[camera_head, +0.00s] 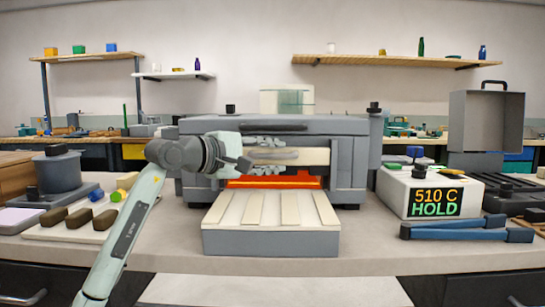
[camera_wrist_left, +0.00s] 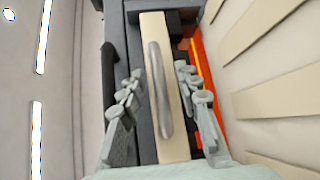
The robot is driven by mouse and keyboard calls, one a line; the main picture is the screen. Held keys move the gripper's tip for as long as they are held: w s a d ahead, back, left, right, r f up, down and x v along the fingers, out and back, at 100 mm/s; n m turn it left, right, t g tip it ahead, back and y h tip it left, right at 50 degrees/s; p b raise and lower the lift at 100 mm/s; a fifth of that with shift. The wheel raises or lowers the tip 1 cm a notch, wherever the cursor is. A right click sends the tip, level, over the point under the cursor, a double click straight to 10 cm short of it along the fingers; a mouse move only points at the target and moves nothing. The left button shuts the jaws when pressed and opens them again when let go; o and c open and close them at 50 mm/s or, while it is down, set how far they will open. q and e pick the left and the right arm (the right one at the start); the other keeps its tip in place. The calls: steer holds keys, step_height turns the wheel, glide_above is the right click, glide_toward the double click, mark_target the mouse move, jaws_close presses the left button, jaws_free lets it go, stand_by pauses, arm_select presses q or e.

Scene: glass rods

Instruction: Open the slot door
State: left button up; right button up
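The slot door is a pale beige panel (camera_head: 315,156) with a grey bar handle on the front of the grey kiln (camera_head: 345,127). An orange glowing strip (camera_head: 270,183) shows just below the door. My left gripper (camera_head: 266,156) is in front of the door, coming in from the left. In the left wrist view, its fingers (camera_wrist_left: 163,103) are spread on both sides of the door's grey handle (camera_wrist_left: 159,92), with visible gaps to it. Whether the fingertips touch the panel I cannot tell. My right gripper is not in view.
A grey block with pale slats (camera_head: 270,243) stands in front of the kiln, below the gripper. A white controller (camera_head: 432,192) reading "510 C HOLD" and blue-handled tongs (camera_head: 465,232) are at right.

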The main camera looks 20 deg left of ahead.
arm_select(q)
steer(key=v, duration=1.2)
